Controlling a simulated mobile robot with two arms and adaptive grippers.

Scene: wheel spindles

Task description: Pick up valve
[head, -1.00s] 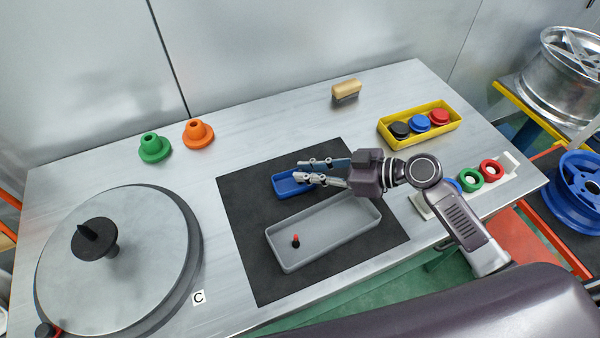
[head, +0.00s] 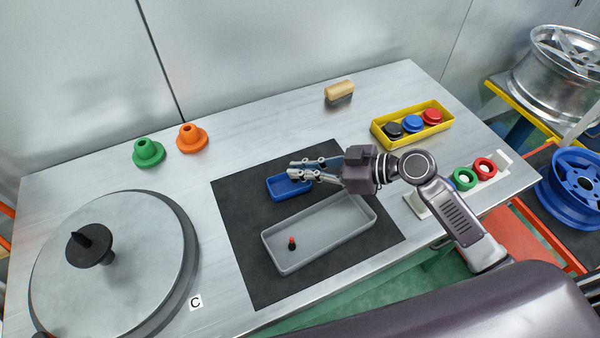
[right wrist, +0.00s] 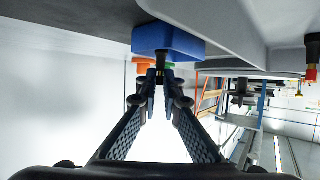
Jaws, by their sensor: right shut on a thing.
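My right gripper (head: 292,170) is over the small blue tray (head: 274,188). In the right wrist view my fingertips (right wrist: 161,75) are closed together on a small dark valve (right wrist: 161,60), right beside the blue tray (right wrist: 170,43). The held valve is too small and too hidden by the fingers to make out in the head view. Another valve, black with a red cap (head: 292,241), stands in the grey tray (head: 330,247); it also shows in the right wrist view (right wrist: 312,50). My left gripper is not in view.
Both trays rest on a black mat (head: 232,215). A round metal plate (head: 125,250) with a black knob is at left.

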